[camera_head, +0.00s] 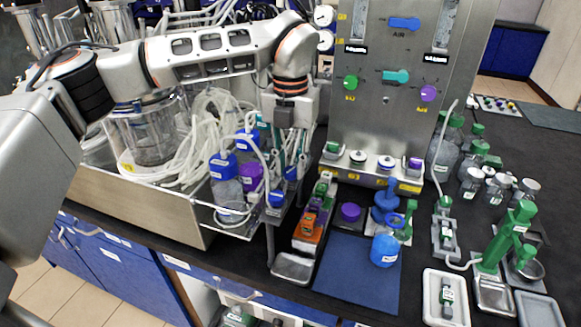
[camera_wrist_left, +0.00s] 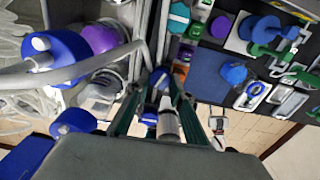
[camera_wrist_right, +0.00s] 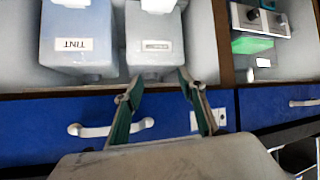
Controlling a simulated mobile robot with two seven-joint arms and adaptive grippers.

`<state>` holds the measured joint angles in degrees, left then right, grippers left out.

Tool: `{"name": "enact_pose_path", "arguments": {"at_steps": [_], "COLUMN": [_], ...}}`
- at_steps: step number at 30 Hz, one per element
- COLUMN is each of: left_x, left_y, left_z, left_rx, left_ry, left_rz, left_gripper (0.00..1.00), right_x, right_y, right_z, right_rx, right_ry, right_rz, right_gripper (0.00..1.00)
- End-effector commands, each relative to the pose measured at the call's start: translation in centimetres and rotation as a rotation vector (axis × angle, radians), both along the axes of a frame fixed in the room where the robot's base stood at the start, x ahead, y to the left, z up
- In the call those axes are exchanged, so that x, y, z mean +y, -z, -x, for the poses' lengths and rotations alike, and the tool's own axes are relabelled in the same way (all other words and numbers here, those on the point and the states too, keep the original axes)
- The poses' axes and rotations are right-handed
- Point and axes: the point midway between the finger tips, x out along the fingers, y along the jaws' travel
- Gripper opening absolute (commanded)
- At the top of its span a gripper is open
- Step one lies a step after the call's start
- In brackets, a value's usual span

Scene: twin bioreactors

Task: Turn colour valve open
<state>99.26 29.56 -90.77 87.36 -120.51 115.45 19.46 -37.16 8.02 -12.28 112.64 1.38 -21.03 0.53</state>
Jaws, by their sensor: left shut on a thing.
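My left gripper (camera_head: 283,176) points down at the right end of the clear tubing rack in the head view. In the left wrist view its green fingers (camera_wrist_left: 158,88) close around a small blue-handled valve (camera_wrist_left: 160,78), with a grey-white cylinder just below it. The fingers hide part of the valve, and I cannot tell its turn angle. My right gripper (camera_wrist_right: 159,80) shows only in its wrist view, with its fingers apart and empty. Beyond it stand a pale blue container labelled TINT (camera_wrist_right: 75,35) and a white container (camera_wrist_right: 155,45).
Blue-capped bottles (camera_head: 224,172) and white tubing (camera_head: 205,125) crowd the left gripper. A steel panel (camera_head: 375,125) with coloured knobs stands behind. A blue mat (camera_head: 345,285) holds a blue cup (camera_head: 384,250). Green-capped bottles (camera_head: 445,155) stand at the right.

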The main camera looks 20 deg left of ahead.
Motion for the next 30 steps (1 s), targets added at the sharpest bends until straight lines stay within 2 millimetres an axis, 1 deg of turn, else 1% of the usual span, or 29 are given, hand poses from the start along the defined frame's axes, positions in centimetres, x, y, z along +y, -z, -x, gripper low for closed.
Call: {"name": "enact_pose_path", "arguments": {"at_steps": [1, 6, 13, 21, 30], "left_x": [0.0, 0.0, 0.0, 0.0, 0.0], "left_y": [0.1, 0.1, 0.0, 0.0, 0.0], "left_z": [0.0, 0.0, 0.0, 0.0, 0.0], "left_rx": [-0.001, 0.000, 0.000, 0.000, 0.000], "left_ry": [-0.041, -0.172, -0.299, -0.369, -0.379], "left_rz": [-0.001, 0.000, 0.000, 0.000, 0.000], "left_gripper": [0.00, 0.00, 0.00, 0.00, 0.00], "right_x": [-0.1, -0.1, -0.2, -0.2, -0.1], "right_y": [0.4, 1.1, 1.6, 1.6, 1.3], "right_z": [0.1, 0.2, 0.3, 0.2, 0.1], "right_rx": [0.003, 0.008, 0.011, 0.008, 0.003], "right_ry": [0.000, 0.000, 0.001, 0.002, 0.002], "right_rz": [0.002, 0.004, 0.005, 0.003, 0.002], "right_gripper": [0.40, 0.40, 0.40, 0.40, 0.40]}}
